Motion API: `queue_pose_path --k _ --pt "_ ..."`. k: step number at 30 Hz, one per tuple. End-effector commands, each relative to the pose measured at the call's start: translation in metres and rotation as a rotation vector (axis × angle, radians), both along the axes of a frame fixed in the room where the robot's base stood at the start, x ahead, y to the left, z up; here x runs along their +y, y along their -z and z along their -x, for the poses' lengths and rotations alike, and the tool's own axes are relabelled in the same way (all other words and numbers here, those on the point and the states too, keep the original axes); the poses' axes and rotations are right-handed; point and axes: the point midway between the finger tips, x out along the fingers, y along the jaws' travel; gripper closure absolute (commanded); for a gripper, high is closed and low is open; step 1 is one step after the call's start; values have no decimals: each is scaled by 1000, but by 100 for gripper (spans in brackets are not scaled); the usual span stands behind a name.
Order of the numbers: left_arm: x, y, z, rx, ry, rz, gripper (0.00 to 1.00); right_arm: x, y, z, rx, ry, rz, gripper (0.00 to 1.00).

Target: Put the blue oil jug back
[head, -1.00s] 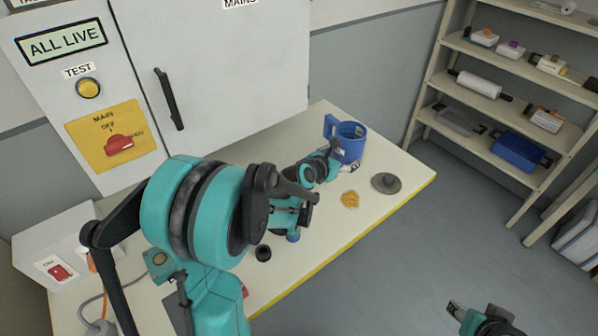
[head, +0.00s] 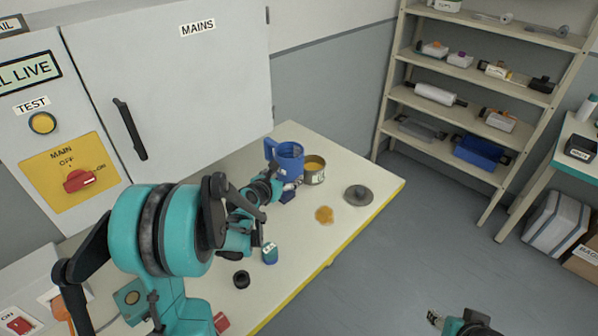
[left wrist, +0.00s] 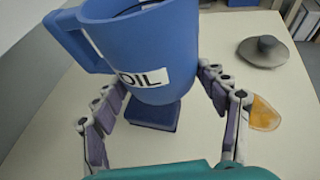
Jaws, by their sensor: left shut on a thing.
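The blue oil jug (head: 287,161) is at the far part of the workbench, its handle to the left and its mouth up. In the left wrist view the jug (left wrist: 150,50) shows its OIL label between the fingers of my left gripper (left wrist: 165,105). In the head view the left gripper (head: 282,187) is shut on the jug. I cannot tell how far the jug's base is above the bench. My right gripper (head: 435,317) is at the bottom edge, away from the bench; its jaws are unclear.
An open tin with yellow contents (head: 314,169) stands right of the jug. A yellow-orange patch (head: 324,215) and a grey round lid-like piece (head: 358,195) lie on the bench (head: 290,262). A black ring (head: 241,279) is nearer. Shelves (head: 445,118) stand at the right.

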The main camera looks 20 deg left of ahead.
Motion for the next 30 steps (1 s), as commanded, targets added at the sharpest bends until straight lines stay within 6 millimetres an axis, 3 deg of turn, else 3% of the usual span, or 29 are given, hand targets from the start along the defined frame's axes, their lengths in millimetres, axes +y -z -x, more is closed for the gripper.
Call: queue_pose_path --k 6,12,27,28,30 --pt "35 32 28 -1 -3 1 64 0 20 0 0 0 0 56" --pt "32 58 25 -1 1 0 64 0 34 0 0 0 0 56" --pt "32 64 25 0 1 0 64 0 38 0 0 0 0 56" --pt "31 64 26 0 1 0 24 0 38 0 0 0 0 56" --pt "32 63 25 0 1 0 6 0 37 0 0 0 0 56"
